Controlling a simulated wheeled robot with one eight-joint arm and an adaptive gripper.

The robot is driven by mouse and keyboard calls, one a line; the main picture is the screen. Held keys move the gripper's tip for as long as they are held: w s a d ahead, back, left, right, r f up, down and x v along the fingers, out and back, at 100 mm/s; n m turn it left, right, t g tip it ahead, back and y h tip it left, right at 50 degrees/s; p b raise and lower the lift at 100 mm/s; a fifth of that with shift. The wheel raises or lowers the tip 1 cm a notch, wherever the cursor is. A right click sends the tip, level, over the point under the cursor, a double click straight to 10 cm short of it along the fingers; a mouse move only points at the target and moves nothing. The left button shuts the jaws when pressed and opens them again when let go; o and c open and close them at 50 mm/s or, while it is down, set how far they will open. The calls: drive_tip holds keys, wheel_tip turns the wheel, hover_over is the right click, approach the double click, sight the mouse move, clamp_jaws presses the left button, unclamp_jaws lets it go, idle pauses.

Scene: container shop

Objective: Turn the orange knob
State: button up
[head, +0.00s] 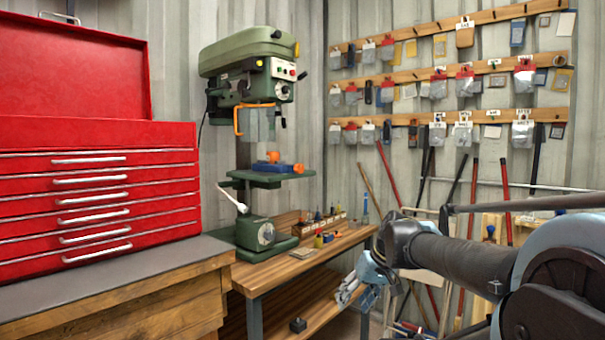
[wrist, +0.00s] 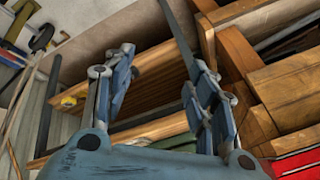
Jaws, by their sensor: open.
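A green drill press (head: 255,75) stands on the wooden bench at the back. A blue vise (head: 265,166) sits on its table, with a small orange knob (head: 298,168) at the vise's right end. Another orange part (head: 273,157) shows on top of the vise. My gripper (head: 352,290) is low, to the right of and below the drill press, apart from the knob. In the wrist view my gripper (wrist: 160,72) has its two blue fingers spread with nothing between them. The knob is not seen in the wrist view.
A red tool chest (head: 100,200) stands on a bench at left. Small items (head: 318,225) lie on the wooden bench (head: 320,250) right of the press base. An orange-framed clear guard (head: 258,122) hangs above the vise. Long-handled tools lean on the right wall.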

drive_tip(key=w+a+r+n+t+y, duration=0.1)
drive_tip(key=w+a+r+y, duration=0.25)
drive_tip(key=w+r, duration=0.35)
drive_tip(key=n+t+y, duration=0.4)
drive_tip(key=t+y, duration=0.2)
drive_tip(key=t, duration=0.1)
approach(301, 169)
drive_tip(key=x, duration=0.9)
drive_tip(key=shift+w+a, duration=0.15)
drive_tip(key=shift+c, duration=0.2)
drive_tip(key=c, duration=1)
